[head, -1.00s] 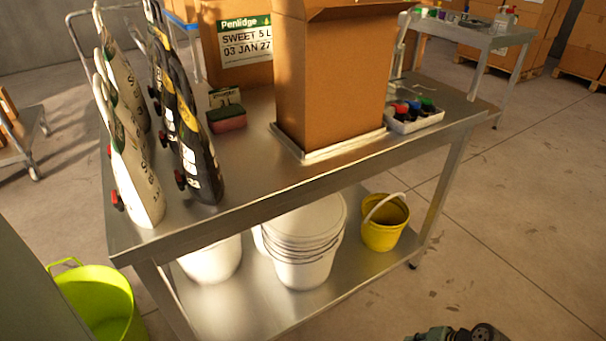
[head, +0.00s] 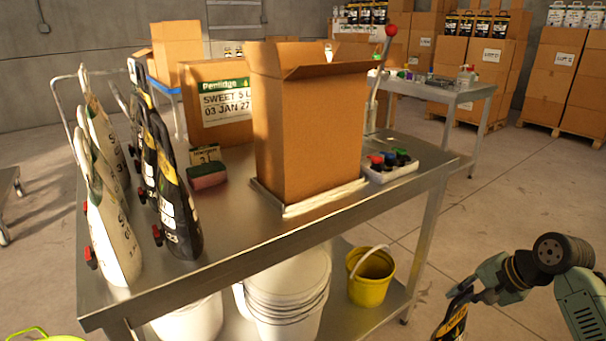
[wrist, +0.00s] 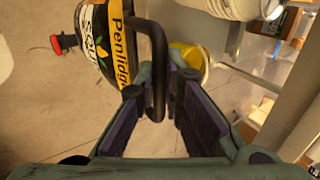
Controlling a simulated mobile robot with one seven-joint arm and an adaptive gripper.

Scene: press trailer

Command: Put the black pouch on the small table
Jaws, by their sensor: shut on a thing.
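My gripper (head: 474,290) is at the lower right of the head view, off the steel bench's right side. In the wrist view its pads (wrist: 163,88) are around the dark loop handle of a black pouch (wrist: 92,40), which has a yellow "Penlidge" label and a red cap. The pouch also shows at the bottom edge of the head view (head: 452,322), partly cut off, hanging clear of the bench. A smaller steel table (head: 470,96) stands behind at the right, with bottles and small items on it.
Open floor lies right of the bench.

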